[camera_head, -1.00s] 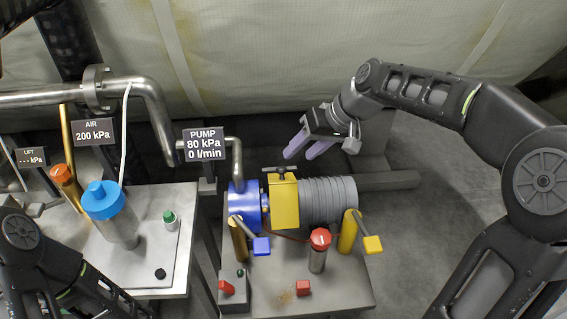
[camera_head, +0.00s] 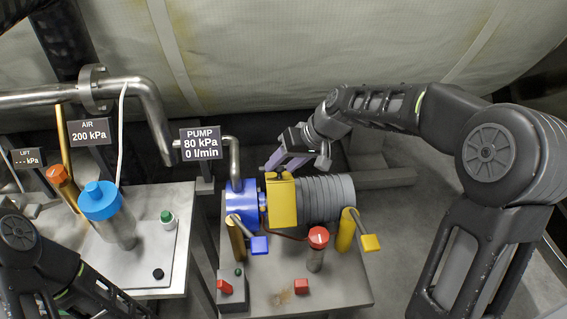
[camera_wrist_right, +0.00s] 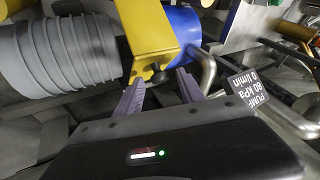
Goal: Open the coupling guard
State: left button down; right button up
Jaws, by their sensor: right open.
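The coupling guard is a yellow box-shaped cover (camera_head: 282,204) between the blue pump (camera_head: 243,196) and the grey ribbed motor (camera_head: 328,197). A dark knob sits on the guard's far upper edge; the knob (camera_wrist_right: 158,75) shows clearly in the right wrist view. My right gripper (camera_head: 273,168) is open just behind the guard's top. In the right wrist view its purple fingers (camera_wrist_right: 158,84) lie on either side of the knob, with a gap to it. In the head view the fingers partly hide the knob. My left arm shows at lower left, but its gripper is out of view.
A blue-handled lever (camera_head: 259,244), a yellow-handled lever (camera_head: 370,242) and a red-capped post (camera_head: 318,240) stand in front of the machine. The PUMP sign (camera_head: 200,144) and a bent steel pipe (camera_head: 235,160) stand left of my right gripper.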

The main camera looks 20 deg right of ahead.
grip_shut()
dwell(0.5)
dwell(1.0)
